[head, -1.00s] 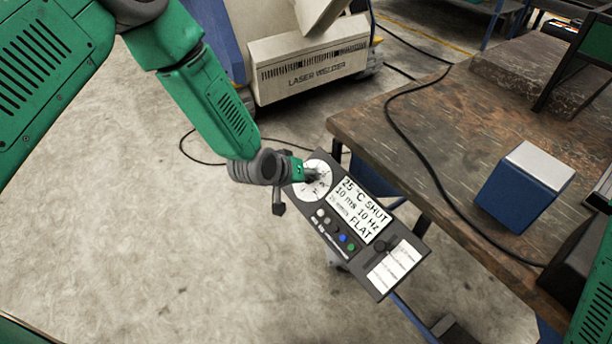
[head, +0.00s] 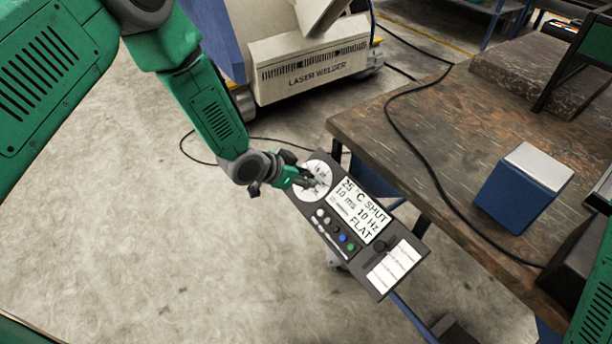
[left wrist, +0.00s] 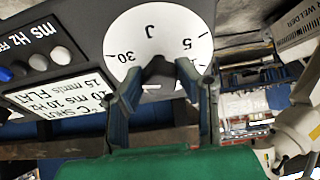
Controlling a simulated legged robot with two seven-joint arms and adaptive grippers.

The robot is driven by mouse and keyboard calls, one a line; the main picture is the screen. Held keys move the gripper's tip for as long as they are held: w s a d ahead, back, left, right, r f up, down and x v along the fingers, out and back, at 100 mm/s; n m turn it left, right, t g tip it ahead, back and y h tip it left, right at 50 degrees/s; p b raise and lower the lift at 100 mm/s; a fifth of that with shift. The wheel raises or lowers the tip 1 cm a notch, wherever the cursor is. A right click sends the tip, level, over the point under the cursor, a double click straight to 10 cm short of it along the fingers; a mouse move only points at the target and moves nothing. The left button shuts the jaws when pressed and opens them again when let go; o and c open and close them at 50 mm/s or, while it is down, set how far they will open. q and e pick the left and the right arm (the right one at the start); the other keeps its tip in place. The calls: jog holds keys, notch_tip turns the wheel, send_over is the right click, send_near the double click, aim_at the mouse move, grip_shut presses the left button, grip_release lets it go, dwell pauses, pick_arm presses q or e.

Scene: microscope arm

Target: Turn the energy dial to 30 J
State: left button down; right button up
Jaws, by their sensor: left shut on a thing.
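The energy dial is a round white scale (head: 311,193) at the upper left end of a dark control panel. In the left wrist view the scale (left wrist: 170,28) shows "30", "J" and "5", upside down or tilted. A dark knob (left wrist: 157,70) stands at its middle, partly hidden by my fingers. My left gripper (head: 312,182) is shut on the knob, with one finger on each side of it, as the left wrist view (left wrist: 157,85) also shows. I cannot tell which number the knob points to. My right gripper is not in view.
A worn table (head: 450,150) with a blue box (head: 520,185) and black cable stands right. A laser welder (head: 310,70) stands behind.

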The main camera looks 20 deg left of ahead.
pick_arm(q)
jog(key=shift+s+a+f+m, duration=0.1)
jog(key=shift+s+f+m, duration=0.15)
jog(key=shift+m, duration=0.35)
jog(key=c, duration=1.2)
grip_release()
jog(key=shift+w, duration=0.15)
jog(key=shift+r, duration=0.1)
jog(key=shift+a+r, duration=0.2)
jog(key=shift+r, duration=0.15)
jog(key=v, duration=1.1)
jog(key=shift+a, duration=0.2)
jog(key=shift+f, duration=0.1)
